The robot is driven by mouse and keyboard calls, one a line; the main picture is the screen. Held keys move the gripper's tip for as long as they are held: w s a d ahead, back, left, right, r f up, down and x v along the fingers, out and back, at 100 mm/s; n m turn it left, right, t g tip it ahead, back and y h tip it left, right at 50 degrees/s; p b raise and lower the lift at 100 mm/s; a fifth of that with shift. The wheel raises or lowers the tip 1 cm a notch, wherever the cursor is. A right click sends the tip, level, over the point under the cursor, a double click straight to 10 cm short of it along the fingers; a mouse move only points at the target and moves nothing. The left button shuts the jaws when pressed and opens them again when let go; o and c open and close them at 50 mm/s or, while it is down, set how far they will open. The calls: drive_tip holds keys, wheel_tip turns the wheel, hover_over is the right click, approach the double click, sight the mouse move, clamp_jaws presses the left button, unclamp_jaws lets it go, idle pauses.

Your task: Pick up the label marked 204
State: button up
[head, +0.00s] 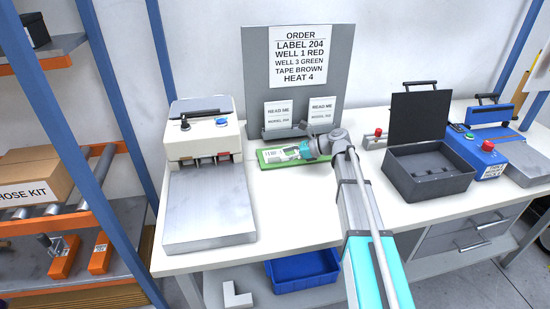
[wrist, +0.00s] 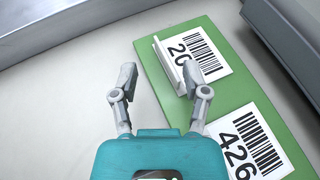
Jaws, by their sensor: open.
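A green board (wrist: 165,22) lies on the white table and carries white barcode labels; it also shows in the head view (head: 268,158), partly behind my arm. A second label (wrist: 250,145), marked 426, lies lower on the board. My gripper (wrist: 160,74) is open and empty. Its right fingertip overlaps the upper label in the picture, and its left fingertip is over bare table. The tab appears between the fingertips, apparently untouched.
An order sign (head: 297,57) reads label 204. Two "read me" cards (head: 278,115) stand behind the board. A press-like machine (head: 205,150) stands left. A dark open box (head: 430,175) and a blue device (head: 480,150) stand right. Bare table lies in front of the board.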

sight(273, 162)
drive_tip(key=b+x, duration=0.1)
drive_tip(key=x, duration=0.3)
drive_tip(key=shift+d+f+b, duration=0.1)
drive_tip(key=shift+f+b, duration=0.15)
drive_tip(key=shift+b, duration=0.15)
drive_tip(key=shift+a+f, duration=0.1)
drive_tip(key=shift+a, duration=0.45)
clamp_jaws()
